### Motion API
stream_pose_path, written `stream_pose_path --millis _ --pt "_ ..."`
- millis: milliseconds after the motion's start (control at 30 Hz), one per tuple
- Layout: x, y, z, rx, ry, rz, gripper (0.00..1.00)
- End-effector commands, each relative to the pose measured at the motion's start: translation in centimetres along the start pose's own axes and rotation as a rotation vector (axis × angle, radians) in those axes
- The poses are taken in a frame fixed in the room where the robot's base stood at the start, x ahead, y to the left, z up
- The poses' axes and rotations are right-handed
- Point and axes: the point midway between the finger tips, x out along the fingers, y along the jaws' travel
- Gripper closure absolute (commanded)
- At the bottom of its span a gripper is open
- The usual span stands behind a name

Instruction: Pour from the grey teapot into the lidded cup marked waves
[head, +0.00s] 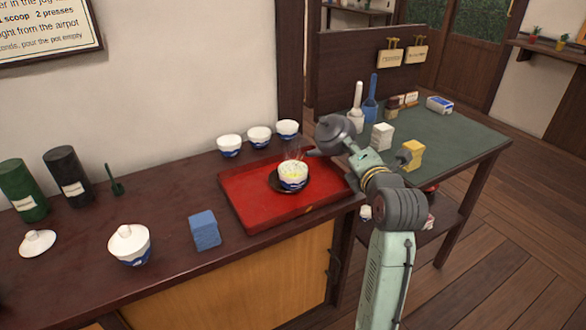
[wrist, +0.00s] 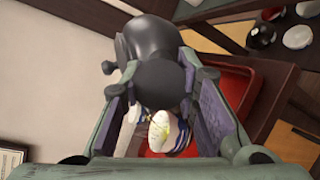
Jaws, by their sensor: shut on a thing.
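The grey teapot (head: 334,129) is held in the air at the right rear of the red tray, tilted, its spout end towards an open cup. My gripper (head: 360,160) is shut on the teapot; in the wrist view the teapot (wrist: 140,42) sits between the fingers (wrist: 160,78). I cannot make out a stream or read the pattern as waves.
The saucer is on the red tray (head: 244,205). Several bowls, such as one (head: 229,146), stand behind it. A green-topped table (head: 450,140) is right.

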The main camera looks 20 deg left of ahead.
Motion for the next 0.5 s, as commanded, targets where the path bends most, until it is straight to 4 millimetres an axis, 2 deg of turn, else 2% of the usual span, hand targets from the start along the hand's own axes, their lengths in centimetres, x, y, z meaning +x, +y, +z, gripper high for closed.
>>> stream_pose_path --millis 500 --pt "0.07 0.1 0.53 -0.023 -0.011 0.008 1.0"
